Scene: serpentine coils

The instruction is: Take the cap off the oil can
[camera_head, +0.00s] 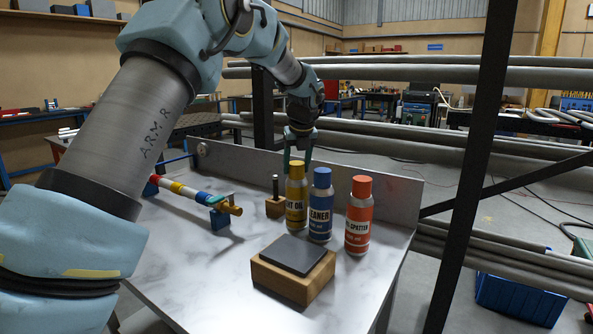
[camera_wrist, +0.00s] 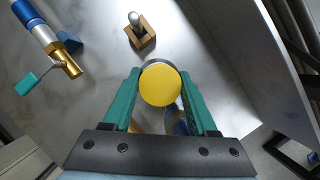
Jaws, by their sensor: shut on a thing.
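The oil can (camera_head: 296,204) is a yellow can with a dark label band reading "OIL". It stands upright on the bench, at the left of a row of cans. Its yellow cap (camera_head: 297,168) is on top, and from above it shows as a yellow disc in the wrist view (camera_wrist: 161,87). My gripper (camera_head: 299,160) is above the can with its green fingers around the cap, one on each side. In the wrist view my gripper (camera_wrist: 163,100) is shut on the cap. The can's body is mostly hidden below the cap there.
A blue cleaner can (camera_head: 320,210) stands close on the right, then a red spatter can (camera_head: 359,218). A wooden block with a dark top (camera_head: 292,278) is in front. A small wooden stand (camera_head: 275,206) and a striped pipe (camera_head: 186,190) are to the left. The marble-look bench (camera_head: 190,270) is clear at front left.

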